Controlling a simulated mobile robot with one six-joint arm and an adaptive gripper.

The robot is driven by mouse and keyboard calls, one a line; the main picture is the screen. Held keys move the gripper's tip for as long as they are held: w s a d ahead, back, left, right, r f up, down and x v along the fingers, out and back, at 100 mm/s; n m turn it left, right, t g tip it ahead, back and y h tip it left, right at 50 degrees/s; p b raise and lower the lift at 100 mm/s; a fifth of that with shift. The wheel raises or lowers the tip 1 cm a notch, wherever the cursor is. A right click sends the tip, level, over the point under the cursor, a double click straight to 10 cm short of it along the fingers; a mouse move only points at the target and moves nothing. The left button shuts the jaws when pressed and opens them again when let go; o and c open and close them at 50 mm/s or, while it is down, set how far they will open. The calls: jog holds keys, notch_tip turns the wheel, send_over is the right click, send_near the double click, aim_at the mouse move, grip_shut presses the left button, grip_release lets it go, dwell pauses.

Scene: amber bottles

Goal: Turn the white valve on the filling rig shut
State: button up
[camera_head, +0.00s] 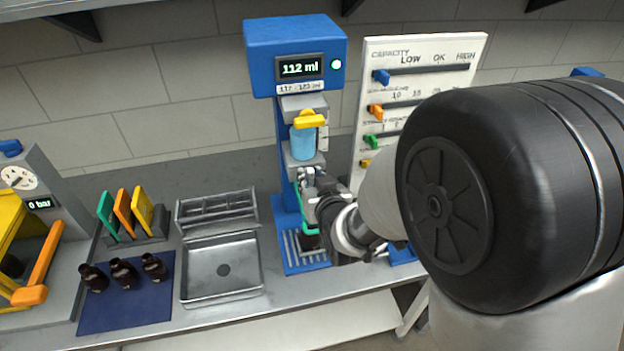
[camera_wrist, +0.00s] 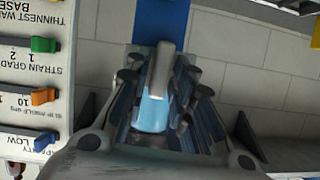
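The filling rig (camera_head: 295,38) is a blue stand with a screen reading 112 ml and a lit green lamp. It has a yellow lever (camera_head: 311,119) above a light-blue cylinder (camera_head: 303,143), which also shows in the wrist view (camera_wrist: 152,115). My gripper (camera_head: 309,178) is at the rig just below the cylinder and hides much of that area. In the upside-down wrist view, a pale grey-white handle (camera_wrist: 161,68), apparently the valve, lies between my fingers (camera_wrist: 160,85). They look open around it; I cannot tell whether either touches it. A dark bottle (camera_head: 310,241) shows low in the rig, partly hidden.
A white capacity board (camera_head: 420,51) with coloured sliders stands close to the right. Left are a metal tray (camera_head: 222,268), a divided rack (camera_head: 216,203), upright coloured plates (camera_head: 123,212) and three dark bottles (camera_head: 123,272) on a blue mat (camera_head: 125,315). A pressure-gauge machine (camera_head: 62,215) stands far left.

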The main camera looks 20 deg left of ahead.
grip_shut()
jog(key=shift+w+d+f+m+g+y+b, duration=0.15)
jog(key=shift+m+y+b, duration=0.1)
jog(key=shift+m+b, duration=0.3)
jog(key=shift+s+d+r+m+g+y+b, duration=0.15)
jog(key=shift+m+y+b, duration=0.15)
jog(key=shift+b, duration=0.3)
jog(key=shift+w+d+f+m+y+b, duration=0.15)
jog(key=shift+m+y+b, duration=0.25)
jog(key=shift+m+y, duration=1.05)
jog(key=shift+w+f+m+y+b, duration=0.15)
jog(key=shift+m+y+b, duration=0.4)
jog(key=shift+m, duration=1.7)
jog(key=shift+d+f+m+y+b, duration=0.1)
jog(key=shift+f+m+y+b, duration=0.15)
jog(key=shift+m+y, duration=1.2)
jog(key=shift+r+m+h, duration=0.1)
jog(key=shift+m+h, duration=0.2)
jog(key=shift+m, duration=0.3)
